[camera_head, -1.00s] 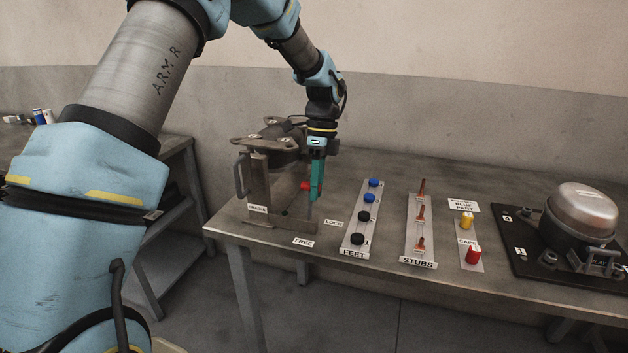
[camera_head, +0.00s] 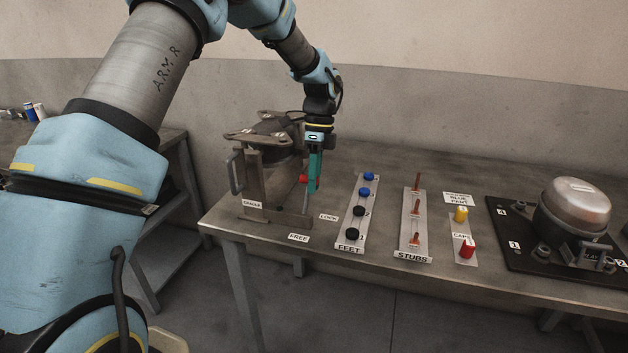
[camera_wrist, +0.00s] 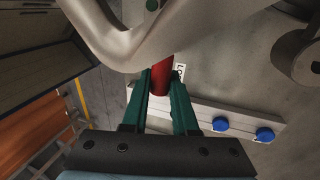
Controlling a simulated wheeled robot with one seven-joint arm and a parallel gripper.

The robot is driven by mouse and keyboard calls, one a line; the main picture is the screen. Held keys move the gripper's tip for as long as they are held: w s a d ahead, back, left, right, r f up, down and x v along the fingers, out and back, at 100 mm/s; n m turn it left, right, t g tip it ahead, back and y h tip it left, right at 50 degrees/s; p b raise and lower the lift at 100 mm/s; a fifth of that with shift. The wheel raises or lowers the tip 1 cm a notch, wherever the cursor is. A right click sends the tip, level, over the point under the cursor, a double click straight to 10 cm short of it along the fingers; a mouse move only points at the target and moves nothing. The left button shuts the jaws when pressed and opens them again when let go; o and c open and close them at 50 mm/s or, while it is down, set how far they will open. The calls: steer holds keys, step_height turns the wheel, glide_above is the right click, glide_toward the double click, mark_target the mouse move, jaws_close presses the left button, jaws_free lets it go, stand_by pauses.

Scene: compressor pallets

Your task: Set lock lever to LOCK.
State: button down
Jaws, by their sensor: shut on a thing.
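The lock lever has a red grip (camera_head: 303,179) and a thin grey shaft (camera_head: 306,203) at the right side of the metal cradle (camera_head: 257,190). My gripper (camera_head: 314,186), with green fingers, points down at the lever. In the wrist view the red grip (camera_wrist: 161,76) is between the two green fingers of my gripper (camera_wrist: 160,98), which are shut on it. The LOCK label (camera_head: 328,217) lies on the bench right of the lever. The FREE label (camera_head: 299,237) lies nearer the front edge. The fingers partly hide the grip in the head view.
A dark compressor part (camera_head: 270,135) sits on the cradle. To the right are the FEET strip (camera_head: 349,228), the STUBS strip (camera_head: 414,235), caps (camera_head: 467,247) and a compressor (camera_head: 572,210) on a black pallet (camera_head: 512,232). Bare bench lies behind the strips.

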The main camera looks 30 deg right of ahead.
steer(key=c, duration=0.7)
jaws_free()
steer(key=shift+d+r, duration=0.1)
steer(key=b+v, duration=0.2)
steer(key=v, duration=0.8)
steer(key=shift+w+d+r, duration=0.1)
steer(key=shift+r, duration=0.2)
